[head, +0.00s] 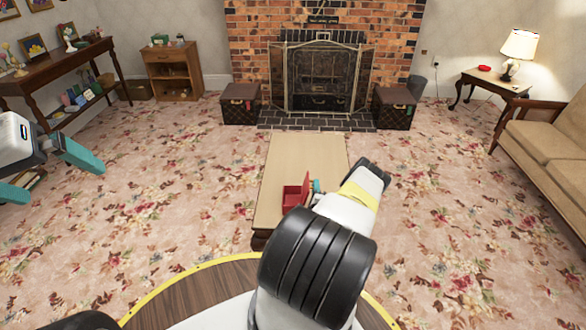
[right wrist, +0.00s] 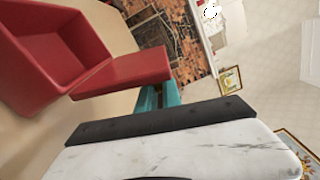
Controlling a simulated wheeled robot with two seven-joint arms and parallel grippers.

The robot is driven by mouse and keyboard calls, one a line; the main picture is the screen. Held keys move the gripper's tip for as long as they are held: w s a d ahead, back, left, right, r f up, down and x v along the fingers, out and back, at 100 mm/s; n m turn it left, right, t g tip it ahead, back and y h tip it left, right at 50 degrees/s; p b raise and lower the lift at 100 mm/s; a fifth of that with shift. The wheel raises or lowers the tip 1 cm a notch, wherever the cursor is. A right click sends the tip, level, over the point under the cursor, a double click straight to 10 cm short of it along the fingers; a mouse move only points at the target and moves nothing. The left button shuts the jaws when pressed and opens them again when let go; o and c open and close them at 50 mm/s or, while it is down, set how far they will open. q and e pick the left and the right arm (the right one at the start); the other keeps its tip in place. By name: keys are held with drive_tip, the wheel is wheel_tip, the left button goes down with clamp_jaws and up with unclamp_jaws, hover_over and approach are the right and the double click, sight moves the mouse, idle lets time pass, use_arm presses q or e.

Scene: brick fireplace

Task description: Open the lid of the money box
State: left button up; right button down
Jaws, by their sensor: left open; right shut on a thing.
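The red money box (head: 293,197) sits on the low wooden table, its lid (head: 308,181) raised on the right side. In the right wrist view, the open, hollow box (right wrist: 48,55) is at the upper left, with its flat red lid (right wrist: 122,74) swung out from it. My right gripper (head: 317,186) is at the lid's outer edge and shut on it; its teal fingers (right wrist: 160,98) show just beyond the lid. The exact grip is partly hidden. My left gripper (head: 55,183) is open and empty at the far left, well away from the box.
The low table (head: 303,150) is otherwise bare in its visible part. Beyond it are the brick fireplace (head: 243,45) and two dark trunks (head: 240,105). A sofa (head: 560,140) stands at the right, a wooden console (head: 65,68) at the left. Open carpet surrounds the table.

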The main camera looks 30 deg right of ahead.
drive_tip(key=c, duration=1.5)
unclamp_jaws()
drive_tip(key=shift+v, duration=3.9)
